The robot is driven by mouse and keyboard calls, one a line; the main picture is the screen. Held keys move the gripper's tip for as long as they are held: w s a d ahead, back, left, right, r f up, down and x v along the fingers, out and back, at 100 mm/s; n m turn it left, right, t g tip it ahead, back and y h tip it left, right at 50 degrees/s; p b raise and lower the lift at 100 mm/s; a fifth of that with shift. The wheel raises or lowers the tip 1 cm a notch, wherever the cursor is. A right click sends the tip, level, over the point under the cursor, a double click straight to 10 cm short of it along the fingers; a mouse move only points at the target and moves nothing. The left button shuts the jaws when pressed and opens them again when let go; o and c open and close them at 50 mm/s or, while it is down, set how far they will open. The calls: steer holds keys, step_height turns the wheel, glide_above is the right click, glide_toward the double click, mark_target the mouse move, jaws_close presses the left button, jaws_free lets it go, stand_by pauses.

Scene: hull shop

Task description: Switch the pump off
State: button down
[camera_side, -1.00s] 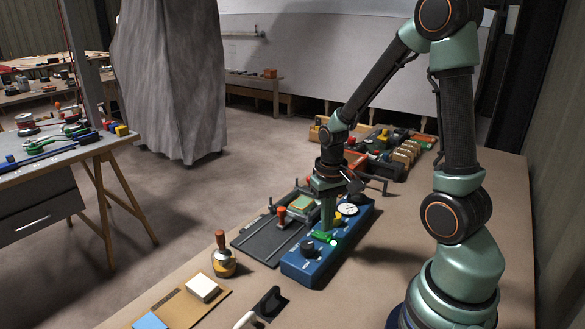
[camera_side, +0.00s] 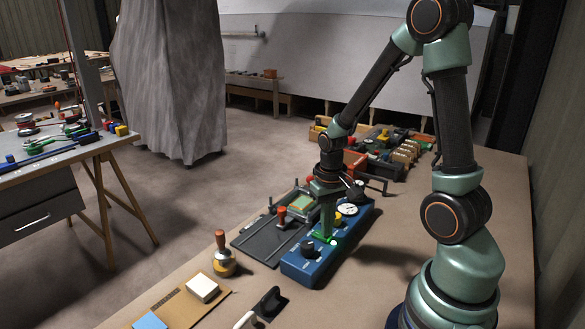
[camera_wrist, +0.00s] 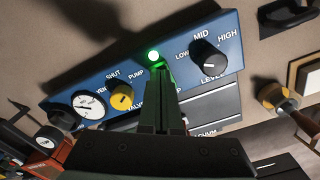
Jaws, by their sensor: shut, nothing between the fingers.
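The pump panel is a blue box (camera_side: 303,268) on the bench; it also shows in the wrist view (camera_wrist: 220,22). My gripper (camera_side: 326,230) is shut and empty, pointing down at the panel by the lamp. In the wrist view its fingers (camera_wrist: 160,82) cover the area just below the lamp. The pump switch is largely hidden there; I cannot tell its position or whether the fingers touch it.
On the panel are a yellow valve knob (camera_wrist: 122,97), a gauge (camera_wrist: 88,104) and a black level knob (camera_wrist: 208,54). A wooden-handled tool (camera_side: 222,254) stands nearby. A dark railed fixture (camera_side: 262,242) lies left of the panel. Bins stand behind.

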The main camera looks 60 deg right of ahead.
steer(key=shift+f, duration=0.25)
steer(key=shift+r, duration=3.55)
steer(key=a+r+n+t, duration=0.5)
steer(key=a+r+n, duration=0.1)
steer(key=a+r, duration=0.5)
steer(key=shift+s+a+r+t, duration=0.3)
steer(key=shift+a+r, duration=0.1)
steer(key=shift+r, duration=0.25)
